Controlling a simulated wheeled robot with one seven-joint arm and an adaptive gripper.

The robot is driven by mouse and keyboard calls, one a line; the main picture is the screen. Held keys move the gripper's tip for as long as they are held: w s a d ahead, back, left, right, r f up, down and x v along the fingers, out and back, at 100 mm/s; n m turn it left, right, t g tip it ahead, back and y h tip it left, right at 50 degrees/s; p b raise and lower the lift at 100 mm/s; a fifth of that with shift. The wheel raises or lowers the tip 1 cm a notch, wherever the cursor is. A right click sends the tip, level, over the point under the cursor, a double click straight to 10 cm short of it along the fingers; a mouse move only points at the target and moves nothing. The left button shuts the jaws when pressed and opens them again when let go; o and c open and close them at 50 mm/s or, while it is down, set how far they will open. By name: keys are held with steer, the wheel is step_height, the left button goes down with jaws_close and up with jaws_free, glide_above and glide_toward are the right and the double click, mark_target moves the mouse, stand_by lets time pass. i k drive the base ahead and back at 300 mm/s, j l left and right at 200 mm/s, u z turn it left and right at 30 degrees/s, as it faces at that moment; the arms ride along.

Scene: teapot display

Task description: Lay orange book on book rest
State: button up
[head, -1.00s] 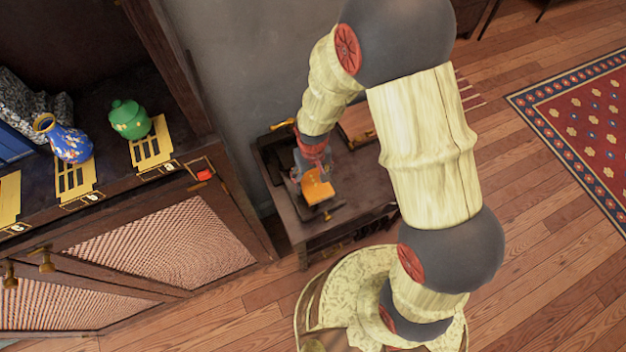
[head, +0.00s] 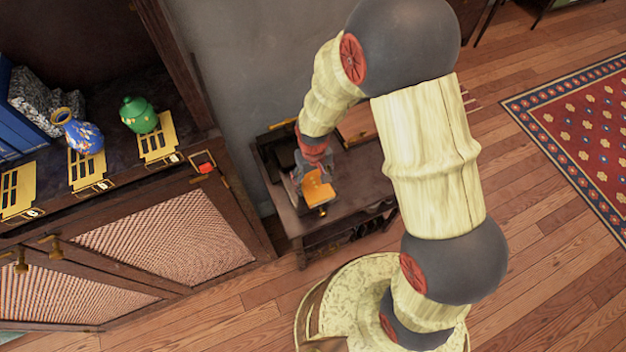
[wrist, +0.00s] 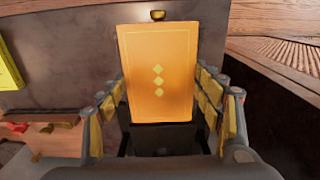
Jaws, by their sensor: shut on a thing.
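The orange book (head: 318,188) is at the end of my arm, over the front part of the small dark table. It also shows in the wrist view (wrist: 158,60), with its cover and small pale diamonds facing the camera. My gripper (wrist: 160,103) is shut on the book, with a finger on each side. In the head view my gripper (head: 303,178) is small and partly hidden. I cannot pick out the book rest for certain. A small gold part (head: 322,210) shows just below the book; whether they touch is unclear.
The dark table (head: 345,207) stands against the wall, with a brown board (head: 357,124) at its back. Left is a cabinet (head: 150,235) with a blue vase (head: 85,137) and green pot (head: 140,114) on top. Open wooden floor lies right, with a red rug (head: 590,125).

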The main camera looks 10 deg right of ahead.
mark_target(360, 123)
steer(key=k+l, duration=0.3)
steer(key=k, duration=0.15)
steer(key=i+l, duration=0.95)
steer(key=l, duration=0.1)
